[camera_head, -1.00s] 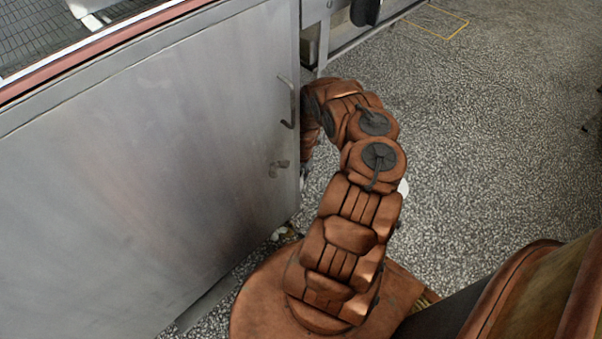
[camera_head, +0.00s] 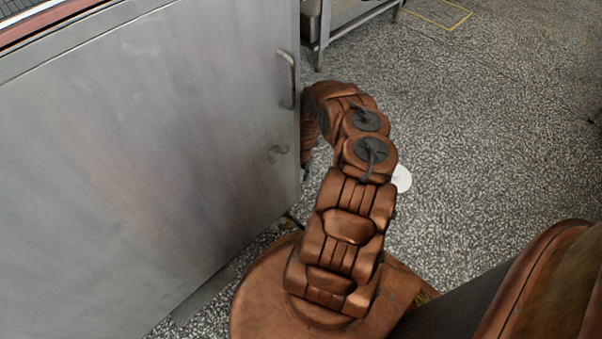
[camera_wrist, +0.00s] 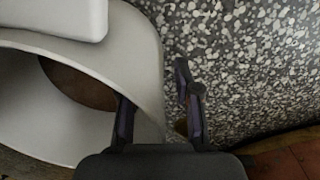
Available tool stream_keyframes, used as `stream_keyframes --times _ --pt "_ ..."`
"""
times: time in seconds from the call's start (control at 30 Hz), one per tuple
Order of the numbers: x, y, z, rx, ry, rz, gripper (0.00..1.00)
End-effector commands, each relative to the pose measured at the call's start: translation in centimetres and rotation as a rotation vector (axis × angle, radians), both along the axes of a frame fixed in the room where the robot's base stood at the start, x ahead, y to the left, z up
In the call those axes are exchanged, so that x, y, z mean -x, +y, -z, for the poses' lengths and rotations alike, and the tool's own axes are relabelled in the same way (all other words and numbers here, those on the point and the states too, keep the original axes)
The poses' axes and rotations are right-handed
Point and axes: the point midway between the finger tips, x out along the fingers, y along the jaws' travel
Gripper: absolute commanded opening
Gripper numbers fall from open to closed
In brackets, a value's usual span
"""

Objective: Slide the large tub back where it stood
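A large off-white tub (camera_wrist: 150,50) fills the left of the wrist view, with its curved wall and wide opening showing. A brown area shows within the opening. My gripper (camera_wrist: 157,95) has its two dark fingers apart. One finger lies over the tub's inner side and the other is outside its wall, with floor visible between the outer finger and the wall. Whether the inner finger touches the wall is unclear. In the head view, my gripper and most of the tub's area are hidden behind my arm and the cabinet. A small white round patch (camera_head: 402,178) shows beside my arm; I cannot tell what it is.
A grey metal cabinet (camera_head: 150,150) with a handle (camera_head: 288,80) stands close left of my arm. A metal frame (camera_head: 345,20) stands beyond it. A white rounded block (camera_wrist: 55,15) overlaps the tub at upper left. Speckled floor (camera_head: 490,130) is open to the right.

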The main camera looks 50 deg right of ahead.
Motion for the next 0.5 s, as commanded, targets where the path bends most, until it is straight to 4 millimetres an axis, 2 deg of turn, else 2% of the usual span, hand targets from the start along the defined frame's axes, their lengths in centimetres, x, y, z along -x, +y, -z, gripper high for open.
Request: stream_keyframes --times 0.03,0.33,0.5 --pt "0.01 0.01 0.0 0.0 0.0 0.0 0.31" --pt "0.01 0.02 0.0 0.0 0.0 0.0 0.0" --pt "0.02 0.02 0.0 0.0 0.0 0.0 0.0"
